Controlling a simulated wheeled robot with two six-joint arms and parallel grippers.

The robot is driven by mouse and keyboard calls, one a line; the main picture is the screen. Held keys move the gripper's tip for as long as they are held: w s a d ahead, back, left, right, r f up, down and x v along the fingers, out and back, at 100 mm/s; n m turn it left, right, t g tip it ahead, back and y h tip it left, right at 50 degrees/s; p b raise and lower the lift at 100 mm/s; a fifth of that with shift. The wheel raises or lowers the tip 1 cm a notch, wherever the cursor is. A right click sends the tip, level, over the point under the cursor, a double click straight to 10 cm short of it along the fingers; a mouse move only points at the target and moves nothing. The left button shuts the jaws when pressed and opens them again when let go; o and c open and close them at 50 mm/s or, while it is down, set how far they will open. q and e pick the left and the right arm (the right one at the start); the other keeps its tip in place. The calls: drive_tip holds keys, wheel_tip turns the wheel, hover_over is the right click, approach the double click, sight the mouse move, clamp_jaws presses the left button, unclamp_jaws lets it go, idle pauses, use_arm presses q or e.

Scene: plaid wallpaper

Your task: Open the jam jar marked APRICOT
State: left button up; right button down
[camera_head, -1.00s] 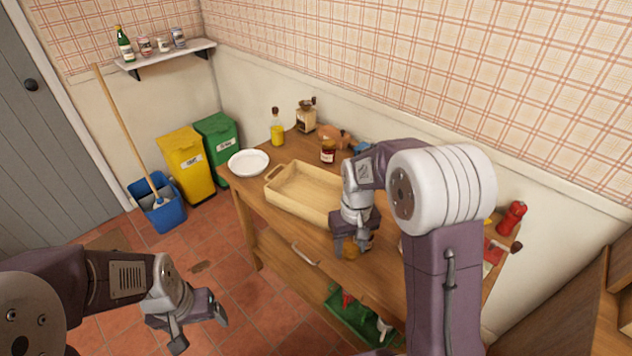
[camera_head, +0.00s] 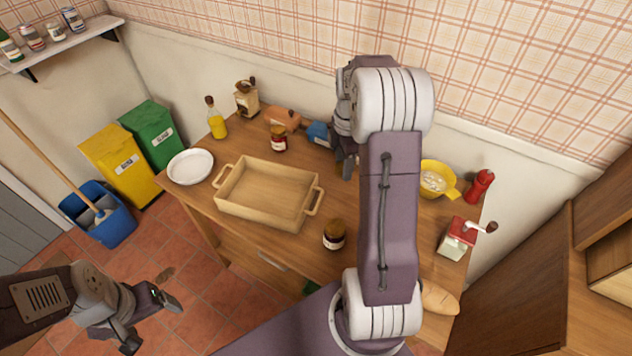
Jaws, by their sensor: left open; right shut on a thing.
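Two jam jars stand upright on the wooden table. One jar (camera_head: 334,236), dark with a pale label and a brownish top, is near the front edge. The other jar (camera_head: 279,139), with a dark red top, is farther back. Both labels are too small to read, and I cannot tell whether the front jar has its lid on. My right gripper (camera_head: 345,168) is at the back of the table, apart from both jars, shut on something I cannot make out. My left gripper (camera_head: 152,318) is open and empty over the floor, left of the table.
A wooden tray (camera_head: 223,203) lies between the jars. A white plate (camera_head: 190,166), oil bottle (camera_head: 215,122), blue object (camera_head: 319,133), yellow bowl (camera_head: 436,178), red mill (camera_head: 480,187), red-and-white grinder (camera_head: 457,240) and bread (camera_head: 438,297) surround it. My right arm hides part of the table.

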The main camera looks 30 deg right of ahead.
drive_tip(key=b, duration=0.2)
approach(328, 198)
drive_tip(key=s+f, duration=0.1)
drive_tip(key=s+d+f, duration=0.1)
drive_tip(key=f, duration=0.1)
drive_tip(key=s+d+f, duration=0.1)
drive_tip(key=f, duration=0.1)
drive_tip(key=shift+s+f, duration=0.25)
drive_tip(key=shift+s, duration=0.05)
drive_tip(key=w, duration=0.1)
drive_tip(key=w+a, duration=0.1)
drive_tip(key=w+a+p, duration=0.1)
drive_tip(key=shift+w+f, duration=0.2)
drive_tip(key=shift+w, duration=0.15)
drive_tip(key=shift+f, duration=0.45)
drive_tip(key=shift+d, duration=0.1)
drive_tip(key=shift+s, duration=0.1)
drive_tip(key=shift+f, duration=0.1)
drive_tip(key=c, duration=0.7)
unclamp_jaws()
